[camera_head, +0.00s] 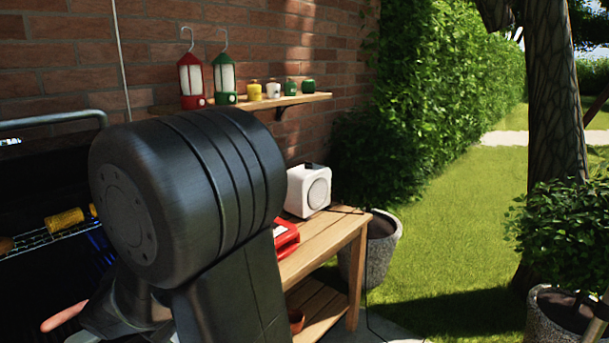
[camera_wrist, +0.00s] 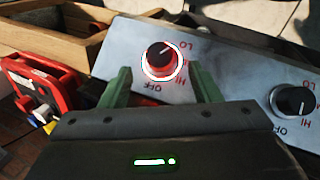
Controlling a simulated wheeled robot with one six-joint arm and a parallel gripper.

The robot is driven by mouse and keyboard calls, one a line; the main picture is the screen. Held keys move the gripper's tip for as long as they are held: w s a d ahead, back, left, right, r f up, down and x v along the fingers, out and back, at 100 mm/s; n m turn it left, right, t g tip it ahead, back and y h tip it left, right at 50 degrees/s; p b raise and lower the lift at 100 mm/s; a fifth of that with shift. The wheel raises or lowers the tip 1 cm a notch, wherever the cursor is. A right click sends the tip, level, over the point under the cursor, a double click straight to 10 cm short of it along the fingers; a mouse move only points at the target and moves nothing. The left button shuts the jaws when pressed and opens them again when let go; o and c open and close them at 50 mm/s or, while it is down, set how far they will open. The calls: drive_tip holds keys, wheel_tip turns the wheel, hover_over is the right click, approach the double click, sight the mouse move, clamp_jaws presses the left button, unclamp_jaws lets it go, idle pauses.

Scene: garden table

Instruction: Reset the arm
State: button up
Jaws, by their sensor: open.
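My gripper (camera_wrist: 159,69) shows in the wrist view with its two green fingers apart. It is open, and nothing is clamped in it. A black knob (camera_wrist: 160,54) with a glowing red ring lies between and just beyond the fingertips; I cannot tell whether they touch it. The knob sits on a grey metal panel (camera_wrist: 222,60) marked LO, HI and OFF. A second black knob (camera_wrist: 293,101) is at the right of the panel, with no lit ring visible. In the head view my dark arm fills the centre left and hides the gripper.
A grill with a grey handle (camera_head: 55,120) is at the left, with yellow food (camera_head: 65,219) on its grate. A wooden table (camera_head: 325,240) holds a white box-shaped device (camera_head: 308,190) and a red object (camera_head: 286,236). A wall shelf (camera_head: 240,104) carries lanterns and cups. Open lawn lies right.

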drive_tip(key=x, duration=0.5)
drive_tip(key=shift+d+f+b, duration=0.1)
drive_tip(key=shift+f+b, duration=0.25)
drive_tip(key=shift+b, duration=0.05)
drive_tip(key=shift+w+r+p, duration=0.2)
drive_tip(key=shift+r+p, duration=0.05)
drive_tip(key=shift+p, duration=0.45)
drive_tip(key=m+g+p, duration=0.1)
drive_tip(key=m+p, duration=0.1)
drive_tip(key=shift+r+y+p, duration=0.1)
drive_tip(key=shift+y+p, duration=0.2)
drive_tip(key=shift+w+m+g+y+p, duration=0.15)
drive_tip(key=shift+m+g+y+p, duration=0.35)
drive_tip(key=shift+m+g+p, duration=0.5)
drive_tip(key=shift+w+d+f+m+g+y+p, duration=0.15)
drive_tip(key=shift+f+m+g+y+p, duration=0.1)
drive_tip(key=shift+m+g+y+p, duration=0.5)
wheel_tip(320, 180, up, 13)
drive_tip(key=w+d, duration=0.1)
drive_tip(key=shift+d+r, duration=0.15)
drive_tip(key=shift+d, duration=0.15)
drive_tip(key=shift+m, duration=0.25)
